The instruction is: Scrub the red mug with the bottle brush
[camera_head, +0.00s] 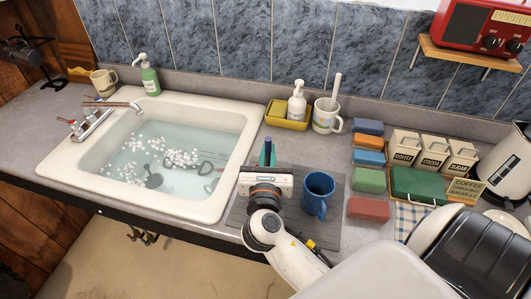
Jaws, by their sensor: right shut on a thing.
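My right gripper (267,156) is over the grey mat on the counter, just left of a blue mug (318,192). It is shut on a narrow dark green and blue item, mostly hidden by the gripper's body, and I cannot tell what it is. A white mug (325,119) behind the mat holds an upright pale handle (336,88); its lower end is hidden, so I cannot tell whether it is the bottle brush. I make out no red mug. My left gripper is not in view.
The sink (232,156) holds water, suds and dark submerged items. A yellow caddy (287,118) holds a white pump bottle (297,100). Several coloured sponges (369,181), canisters (404,145) and a green box (417,185) crowd the right. A green soap bottle (149,78) stands behind the sink.

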